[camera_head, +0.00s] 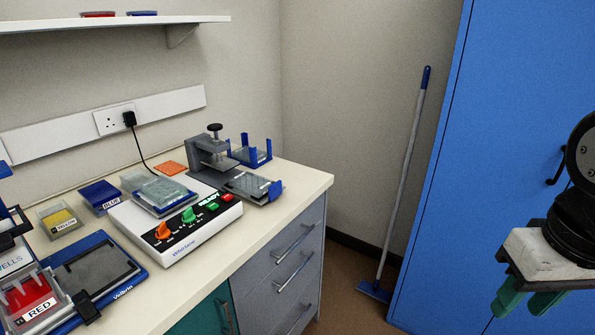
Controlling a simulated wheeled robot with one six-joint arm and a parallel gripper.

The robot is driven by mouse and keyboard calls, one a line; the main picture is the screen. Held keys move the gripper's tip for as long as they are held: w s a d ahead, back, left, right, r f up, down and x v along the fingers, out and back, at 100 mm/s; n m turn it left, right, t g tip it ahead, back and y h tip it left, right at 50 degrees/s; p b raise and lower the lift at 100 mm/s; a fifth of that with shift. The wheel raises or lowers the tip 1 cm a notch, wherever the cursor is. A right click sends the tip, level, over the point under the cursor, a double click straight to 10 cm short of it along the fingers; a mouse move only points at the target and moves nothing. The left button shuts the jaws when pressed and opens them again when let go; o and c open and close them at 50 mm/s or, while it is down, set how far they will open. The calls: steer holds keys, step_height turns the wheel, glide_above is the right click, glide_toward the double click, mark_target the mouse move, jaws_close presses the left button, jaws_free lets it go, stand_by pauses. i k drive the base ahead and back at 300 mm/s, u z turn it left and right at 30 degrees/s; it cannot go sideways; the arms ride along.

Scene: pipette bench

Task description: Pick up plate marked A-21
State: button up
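No marking A-21 can be read on any plate from here. One clear plate (158,189) lies on top of the white benchtop unit with coloured knobs. Another plate (248,185) lies flat on the blue-ended holder in front of the grey clamp. A third plate-like piece (248,154) sits between the blue posts of a holder at the back corner. My gripper (526,303) hangs at the far right, away from the bench and in front of the blue cabinet. Its two green fingers are a little apart with nothing seen between them.
The white unit (195,233) stands mid-bench, with the grey clamp (209,155) behind it. Red and blue reagent trays and a dark pad (97,268) crowd the left.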

mark_target(257, 185)
steer(key=z, duration=0.15)
steer(key=i, duration=0.75)
steer(key=u, duration=0.65)
steer(key=i, duration=0.7)
steer(key=u, duration=0.65)
